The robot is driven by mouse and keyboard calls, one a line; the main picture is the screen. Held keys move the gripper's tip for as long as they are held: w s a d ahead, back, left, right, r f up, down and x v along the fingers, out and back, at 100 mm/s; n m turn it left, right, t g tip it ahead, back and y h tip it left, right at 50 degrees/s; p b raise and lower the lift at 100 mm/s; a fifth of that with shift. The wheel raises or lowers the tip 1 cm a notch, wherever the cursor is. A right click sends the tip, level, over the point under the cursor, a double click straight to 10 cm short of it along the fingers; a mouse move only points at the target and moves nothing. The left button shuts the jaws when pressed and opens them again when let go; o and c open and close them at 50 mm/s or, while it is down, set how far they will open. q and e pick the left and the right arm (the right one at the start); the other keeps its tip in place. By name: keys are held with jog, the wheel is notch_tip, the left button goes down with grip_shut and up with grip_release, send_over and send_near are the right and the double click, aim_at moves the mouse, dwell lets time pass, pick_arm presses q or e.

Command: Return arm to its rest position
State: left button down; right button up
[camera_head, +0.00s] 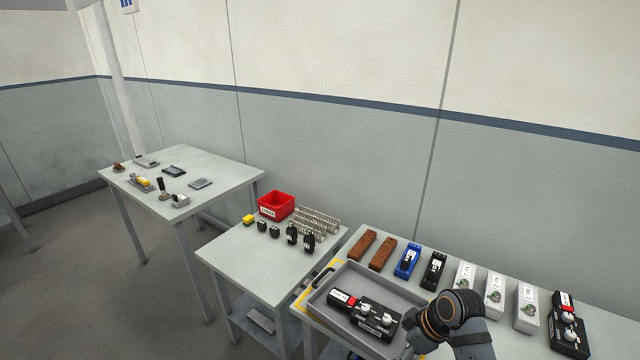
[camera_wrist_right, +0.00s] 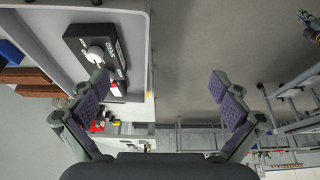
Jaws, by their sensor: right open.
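My right arm (camera_head: 450,318) reaches in at the bottom right of the head view, over the near right part of a grey tray (camera_head: 318,297). In the right wrist view my right gripper (camera_wrist_right: 163,95) is open, its two purple-padded fingers wide apart with nothing between them. A black box with white knobs and a red part (camera_head: 375,318) lies in the tray; it also shows in the wrist view (camera_wrist_right: 108,42), beyond the left finger and apart from it. A small dark jointed part at the wrist view's upper right edge may be my left gripper; its state is unclear.
Brown, blue, black and white blocks, with another black box (camera_head: 567,325), line the right table's back. The middle table holds a red bin (camera_head: 276,205), a yellow block (camera_head: 248,220) and small black parts. A farther table (camera_head: 225,172) stands left. Open floor shows beside the tray.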

jog(key=s+d+f+m+t+h, duration=0.1)
jog(key=s+d+m+h, duration=0.15)
jog(key=s+m, duration=0.4)
jog(key=s+d+f+m+h, duration=0.2)
jog(key=s+d+m, duration=0.15)
jog(key=s, duration=0.65)
jog(key=s+d+f+g, duration=0.1)
jog(key=s+f, duration=0.1)
jog(key=f, duration=1.2)
jog(key=s+d+f, duration=0.1)
jog(key=f, duration=1.2)
pick_arm(q)
jog(key=w, duration=0.3)
jog(key=shift+w+r+t, duration=0.1)
jog(key=shift+w+t, duration=0.2)
jog(key=shift+w, duration=0.05)
pick_arm(e)
jog(key=s+d+f+g, duration=0.1)
jog(key=s+f, duration=1.4)
jog(key=s, duration=0.2)
jog(key=shift+s+d+m, duration=0.15)
jog(key=shift+s+m, duration=0.2)
jog(key=shift+m, duration=0.05)
